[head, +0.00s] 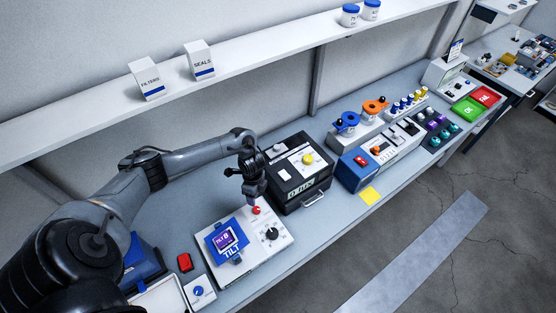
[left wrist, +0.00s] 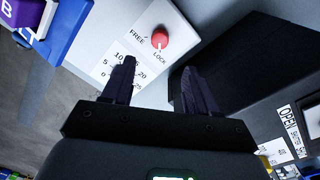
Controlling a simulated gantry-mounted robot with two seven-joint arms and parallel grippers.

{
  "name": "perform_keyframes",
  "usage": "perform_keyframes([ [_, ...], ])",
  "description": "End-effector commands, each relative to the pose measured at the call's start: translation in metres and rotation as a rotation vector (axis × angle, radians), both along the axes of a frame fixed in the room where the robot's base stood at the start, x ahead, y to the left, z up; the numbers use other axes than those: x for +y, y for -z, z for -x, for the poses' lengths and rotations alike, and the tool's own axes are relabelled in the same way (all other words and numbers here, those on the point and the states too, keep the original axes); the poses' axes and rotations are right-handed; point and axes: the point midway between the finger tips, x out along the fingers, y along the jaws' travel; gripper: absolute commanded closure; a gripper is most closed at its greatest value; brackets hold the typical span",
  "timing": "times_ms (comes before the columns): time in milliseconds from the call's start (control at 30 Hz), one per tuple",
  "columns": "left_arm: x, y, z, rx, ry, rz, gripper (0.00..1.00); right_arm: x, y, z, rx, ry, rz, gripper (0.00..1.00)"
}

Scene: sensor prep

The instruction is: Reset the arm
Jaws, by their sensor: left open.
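My left arm reaches in from the left in the head view. Its gripper (head: 254,188) hangs pointing down over the far edge of the white tilt unit (head: 270,252). In the left wrist view the gripper (left wrist: 152,80) is open, with nothing between its two dark fingers. The red knob (head: 256,210) of the unit is just below the fingers; in the left wrist view the red knob (left wrist: 160,39) sits beyond the fingertips, apart from them, between the words FREE and LOCK. My right gripper is not in view.
A black case (head: 300,190) with a yellow button stands close to the right of the gripper. A blue-and-white instrument (head: 362,172) stands farther right.

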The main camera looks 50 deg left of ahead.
Motion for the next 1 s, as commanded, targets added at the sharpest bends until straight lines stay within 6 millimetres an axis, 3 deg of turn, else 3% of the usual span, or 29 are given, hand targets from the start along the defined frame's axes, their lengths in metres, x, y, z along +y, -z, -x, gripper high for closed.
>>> perform_keyframes([
  [167,-0.013,0.005,-0.002,-0.018,0.015,0.005,0.42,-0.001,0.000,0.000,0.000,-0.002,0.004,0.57],
  [267,-0.042,0.014,-0.006,-0.064,0.048,0.011,0.42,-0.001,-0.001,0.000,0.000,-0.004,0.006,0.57],
  [367,-0.090,0.023,-0.012,-0.145,0.083,0.024,0.42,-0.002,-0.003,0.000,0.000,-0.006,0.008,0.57],
  [467,-0.156,0.023,-0.015,-0.261,0.087,0.049,0.42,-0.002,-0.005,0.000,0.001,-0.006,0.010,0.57],
  [533,-0.205,0.012,-0.011,-0.349,0.047,0.071,0.42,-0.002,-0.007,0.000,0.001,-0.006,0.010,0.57],
  [633,-0.256,-0.022,0.002,-0.445,-0.089,0.097,0.42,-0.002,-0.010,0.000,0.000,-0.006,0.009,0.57],
  [700,-0.272,-0.049,0.016,-0.474,-0.219,0.106,0.42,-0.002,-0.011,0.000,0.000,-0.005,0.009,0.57],
  [767,-0.276,-0.071,0.031,-0.475,-0.337,0.110,0.42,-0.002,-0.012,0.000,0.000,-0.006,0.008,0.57],
  [900,-0.266,-0.112,0.072,-0.423,-0.591,0.113,0.42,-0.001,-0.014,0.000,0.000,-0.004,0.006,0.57],
  [1000,-0.257,-0.130,0.097,-0.372,-0.726,0.114,0.42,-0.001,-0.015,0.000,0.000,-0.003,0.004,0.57],
])
